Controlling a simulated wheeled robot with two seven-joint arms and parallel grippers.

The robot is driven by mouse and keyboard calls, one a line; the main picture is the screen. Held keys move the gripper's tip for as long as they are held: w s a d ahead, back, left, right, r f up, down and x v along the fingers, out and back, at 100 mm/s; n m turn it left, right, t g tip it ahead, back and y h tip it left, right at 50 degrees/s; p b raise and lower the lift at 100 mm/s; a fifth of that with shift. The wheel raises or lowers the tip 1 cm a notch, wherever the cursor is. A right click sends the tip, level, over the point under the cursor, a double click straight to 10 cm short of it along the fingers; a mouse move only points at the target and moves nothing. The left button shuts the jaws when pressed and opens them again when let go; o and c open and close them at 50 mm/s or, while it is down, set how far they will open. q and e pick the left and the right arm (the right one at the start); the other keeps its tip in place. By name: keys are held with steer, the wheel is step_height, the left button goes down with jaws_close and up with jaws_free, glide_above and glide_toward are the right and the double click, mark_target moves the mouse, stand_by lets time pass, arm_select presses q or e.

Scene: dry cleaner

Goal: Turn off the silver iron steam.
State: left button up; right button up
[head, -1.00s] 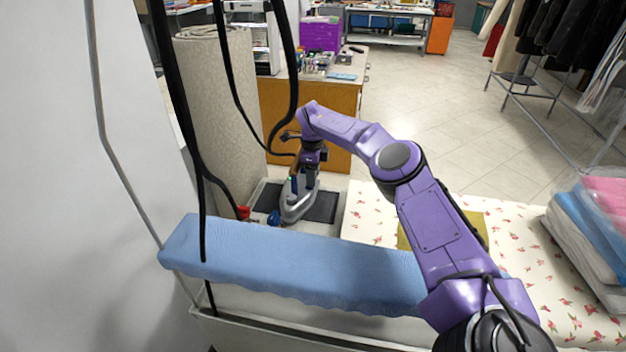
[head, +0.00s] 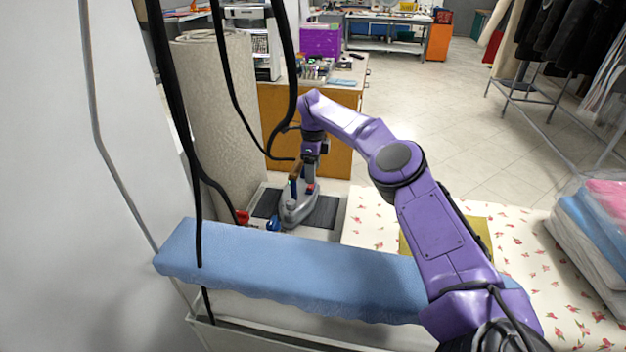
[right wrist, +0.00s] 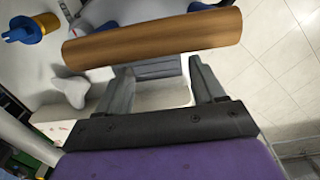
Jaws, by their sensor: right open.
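The silver iron (head: 298,208) rests on a dark pad (head: 325,212) beyond the blue padded board. It has a brown wooden handle, which spans the upper part of the right wrist view (right wrist: 150,40). A small red part (head: 310,188) shows on the iron beside my gripper. My right gripper (right wrist: 162,85) is open, with its two grey fingers apart and pointing toward the handle. Nothing shows between the fingers. In the head view this gripper (head: 308,172) is just above the iron; whether it touches is unclear. My left gripper is out of view.
The blue padded board (head: 290,265) crosses the foreground. Black hoses (head: 196,190) hang at left near a rolled beige carpet (head: 215,110). A floral-covered table (head: 370,215) lies to the right, with bagged folded laundry (head: 595,225). A wooden desk (head: 335,125) stands behind the iron.

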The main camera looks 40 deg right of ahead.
step_height(320, 180, up, 7)
steer(key=shift+f+p, duration=0.2)
steer(key=shift+p, duration=0.1)
